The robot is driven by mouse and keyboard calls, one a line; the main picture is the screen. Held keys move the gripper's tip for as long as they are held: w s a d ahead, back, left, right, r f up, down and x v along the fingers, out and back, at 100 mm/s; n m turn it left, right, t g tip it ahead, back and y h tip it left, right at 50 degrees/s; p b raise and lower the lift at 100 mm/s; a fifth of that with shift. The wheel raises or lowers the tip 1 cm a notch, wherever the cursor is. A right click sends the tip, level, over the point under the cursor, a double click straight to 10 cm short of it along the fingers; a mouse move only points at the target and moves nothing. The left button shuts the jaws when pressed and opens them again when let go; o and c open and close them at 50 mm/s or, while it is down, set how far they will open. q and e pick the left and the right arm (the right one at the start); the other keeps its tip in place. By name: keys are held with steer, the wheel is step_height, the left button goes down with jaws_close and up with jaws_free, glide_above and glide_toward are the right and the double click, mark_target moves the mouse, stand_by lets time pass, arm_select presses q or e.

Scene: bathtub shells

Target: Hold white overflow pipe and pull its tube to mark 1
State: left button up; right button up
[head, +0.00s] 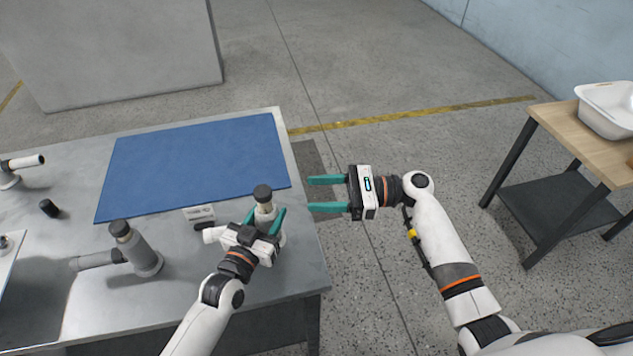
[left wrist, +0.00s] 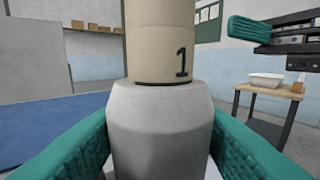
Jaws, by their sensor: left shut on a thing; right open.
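The white overflow pipe (head: 267,227) stands upright near the table's right edge, its side arm (head: 213,234) pointing left. A beige tube (head: 265,208) with a dark cap (head: 262,192) rises from its top. My left gripper (head: 267,216) is shut on the pipe's body. In the left wrist view the body's pale collar (left wrist: 160,120) stands between my teal fingers. The tube (left wrist: 152,40) bears a black "1" (left wrist: 181,62) just above the collar. My right gripper (head: 312,193) is open and empty, beyond the table's right edge. One of its fingers shows in the left wrist view (left wrist: 262,31).
A grey overflow pipe (head: 140,254) stands left of my left arm. A small white block (head: 199,213) sits by the blue mat (head: 195,165), which is bare. A black cylinder (head: 48,208) and another white pipe (head: 22,162) are far left. A wooden table (head: 560,130) holds a white tub (head: 606,110).

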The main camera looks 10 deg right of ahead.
arm_select(q)
steer(key=o, duration=1.1)
